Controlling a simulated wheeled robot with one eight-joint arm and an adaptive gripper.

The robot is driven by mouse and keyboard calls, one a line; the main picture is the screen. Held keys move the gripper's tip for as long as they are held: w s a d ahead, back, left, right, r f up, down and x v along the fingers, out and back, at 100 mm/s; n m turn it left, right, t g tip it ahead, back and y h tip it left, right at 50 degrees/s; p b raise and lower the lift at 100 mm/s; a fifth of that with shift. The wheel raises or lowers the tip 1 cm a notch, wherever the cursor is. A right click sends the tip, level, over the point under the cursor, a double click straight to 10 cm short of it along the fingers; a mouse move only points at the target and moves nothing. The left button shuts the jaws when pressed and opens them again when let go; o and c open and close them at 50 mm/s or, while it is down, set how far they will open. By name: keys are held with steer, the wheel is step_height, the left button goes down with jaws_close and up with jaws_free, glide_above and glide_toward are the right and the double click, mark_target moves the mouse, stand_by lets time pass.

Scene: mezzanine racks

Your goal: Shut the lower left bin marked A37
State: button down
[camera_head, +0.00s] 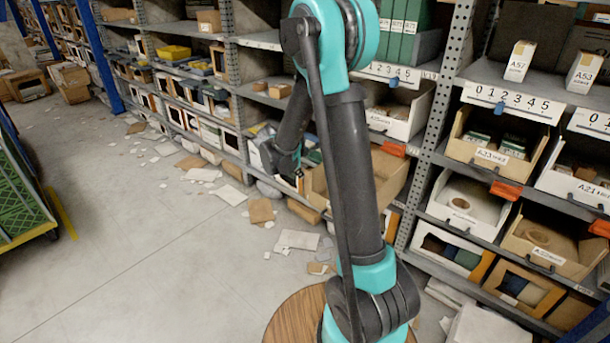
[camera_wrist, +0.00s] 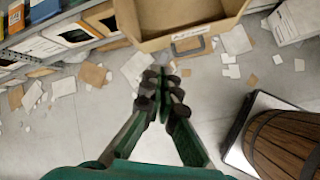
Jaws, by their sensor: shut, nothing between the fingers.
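A tan, open-topped bin (camera_wrist: 150,45) juts out of the rack at the top of the wrist view. Its front wall carries a white label, too small to read surely, and a dark handle (camera_wrist: 197,50). In the head view the same tan bin (camera_head: 390,165) is pulled out of its shelf, partly hidden behind my arm. My gripper (camera_wrist: 165,76) is shut and empty, its fingertips just short of the bin's front in the picture; I cannot tell whether they touch. In the head view my gripper (camera_head: 290,168) is dark and beside the bin's left end.
Other labelled bins, such as A33 (camera_head: 490,152), sit in the shelves at right. A perforated grey upright (camera_head: 425,150) stands right of the pulled-out bin. Paper and cardboard scraps (camera_head: 262,210) litter the floor. The aisle floor (camera_head: 130,260) at left is mostly open.

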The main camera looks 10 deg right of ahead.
steer(key=w+a+f+n+h, duration=0.2)
steer(key=w+a+f+n, duration=0.25)
steer(key=w, duration=0.25)
steer(key=n, duration=0.1)
glide_toward(310, 176)
steer(key=s+a+f+x, duration=0.1)
steer(key=x, duration=0.4)
steer(key=shift+w+d+t, duration=0.4)
steer(key=shift+w+d, duration=0.2)
steer(key=shift+d, duration=0.1)
steer(key=w+d, duration=0.6)
steer(key=d, duration=0.2)
steer(key=w+d, duration=0.6)
steer(key=d, duration=0.1)
steer(key=w+d, duration=0.6)
steer(key=d, duration=0.2)
steer(key=shift+w+d, duration=0.2)
steer(key=shift+d, duration=0.1)
steer(key=shift+w+d+r, duration=0.2)
steer(key=shift+d, duration=0.05)
